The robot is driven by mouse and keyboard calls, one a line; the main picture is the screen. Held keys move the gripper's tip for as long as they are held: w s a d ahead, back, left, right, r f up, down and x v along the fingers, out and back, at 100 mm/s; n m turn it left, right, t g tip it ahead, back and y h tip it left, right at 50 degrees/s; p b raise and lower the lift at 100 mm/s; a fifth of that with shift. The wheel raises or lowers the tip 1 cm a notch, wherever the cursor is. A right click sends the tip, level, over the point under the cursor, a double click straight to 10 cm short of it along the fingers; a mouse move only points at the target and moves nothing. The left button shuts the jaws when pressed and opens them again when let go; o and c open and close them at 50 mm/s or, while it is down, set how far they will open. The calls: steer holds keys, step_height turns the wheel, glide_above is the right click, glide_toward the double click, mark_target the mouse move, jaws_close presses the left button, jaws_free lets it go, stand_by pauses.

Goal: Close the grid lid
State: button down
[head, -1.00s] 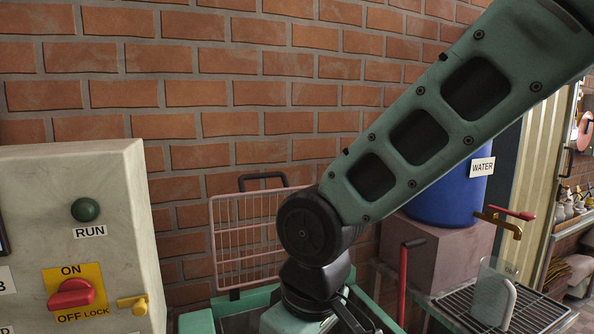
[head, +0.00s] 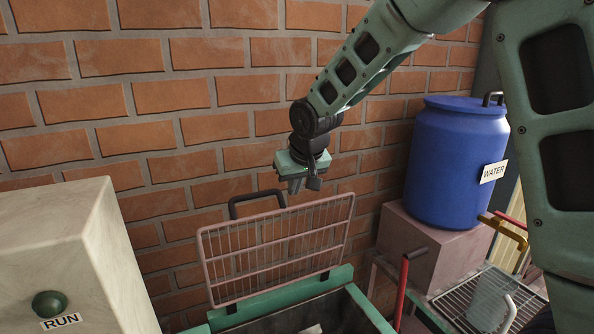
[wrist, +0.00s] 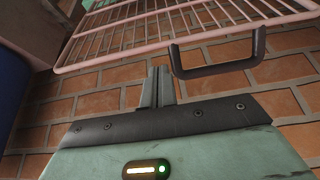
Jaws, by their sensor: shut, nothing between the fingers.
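The grid lid (head: 276,250) is a pink wire frame standing open, tilted up at the back of a green bin (head: 284,298). A dark handle (head: 257,205) sticks up from its top edge. In the wrist view the lid (wrist: 120,59) spans the top, with the handle (wrist: 222,67) right of the fingers. My gripper (head: 304,188) is shut and empty. It is just above the lid's top edge, right of the handle, near the brick wall. It appears apart from both lid and handle. In the wrist view its fingertips (wrist: 158,72) are together.
A brick wall (head: 180,150) rises close behind the lid. A pale control box (head: 60,250) stands at left. At right are a blue water barrel (head: 455,150) on a pink block (head: 425,240), a red lever (head: 402,285) and a drain rack (head: 450,294).

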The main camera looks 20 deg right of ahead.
mark_target(292, 212)
steer(key=p+x, duration=0.1)
steer(key=x, duration=0.3)
steer(key=shift+w+f, duration=0.1)
steer(key=shift+f, duration=0.1)
steer(key=shift+f, duration=0.1)
